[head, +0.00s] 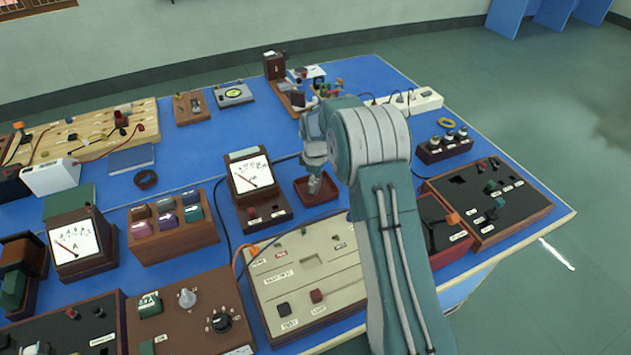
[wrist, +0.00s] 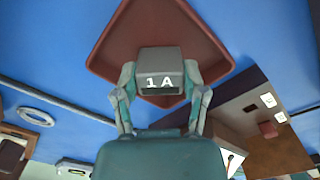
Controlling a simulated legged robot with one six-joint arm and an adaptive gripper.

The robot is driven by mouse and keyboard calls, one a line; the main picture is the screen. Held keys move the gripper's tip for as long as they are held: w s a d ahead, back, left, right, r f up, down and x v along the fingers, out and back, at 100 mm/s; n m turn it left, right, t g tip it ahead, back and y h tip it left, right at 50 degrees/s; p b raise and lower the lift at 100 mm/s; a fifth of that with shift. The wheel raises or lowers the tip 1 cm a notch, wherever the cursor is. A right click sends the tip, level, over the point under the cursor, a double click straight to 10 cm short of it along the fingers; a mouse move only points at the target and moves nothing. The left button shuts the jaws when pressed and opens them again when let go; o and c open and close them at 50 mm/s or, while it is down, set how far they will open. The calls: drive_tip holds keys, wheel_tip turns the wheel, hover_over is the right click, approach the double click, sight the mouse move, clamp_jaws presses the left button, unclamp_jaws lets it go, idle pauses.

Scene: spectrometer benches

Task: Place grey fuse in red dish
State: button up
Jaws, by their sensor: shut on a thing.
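The red dish (head: 329,193) lies on the blue bench top, right of an analog meter in the head view. In the wrist view the dish (wrist: 208,62) fills the upper middle. The grey fuse, marked 1A, (wrist: 160,70) sits between my fingers and overlaps the dish in the picture. My gripper (wrist: 160,84) is shut on the fuse, with one finger on each side. In the head view my gripper (head: 315,183) points down at the dish, and the fuse is too small to make out there. Whether the fuse touches the dish floor cannot be told.
The meter (head: 252,178) stands close to the dish's left. A beige panel (head: 305,275) lies in front. A black-topped board (head: 487,200) and a dark box with knobs (head: 444,149) are to the right. Clear blue bench lies behind the meter.

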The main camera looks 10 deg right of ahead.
drive_tip(key=o, duration=1.1)
drive_tip(key=s+r+m+t, duration=0.1)
drive_tip(key=s+r, duration=0.2)
drive_tip(key=r, duration=0.8)
drive_tip(key=s+r+m, duration=0.1)
drive_tip(key=s+r, duration=0.3)
drive_tip(key=r, duration=0.6)
drive_tip(key=s+r+m+t, duration=0.25)
drive_tip(key=s+r, duration=0.35)
drive_tip(key=s, duration=0.3)
drive_tip(key=s+f+m+t, duration=0.1)
drive_tip(key=s+m, duration=0.5)
drive_tip(key=s, duration=1.5)
drive_tip(key=shift+m+t, duration=0.35)
drive_tip(key=shift+t, duration=0.2)
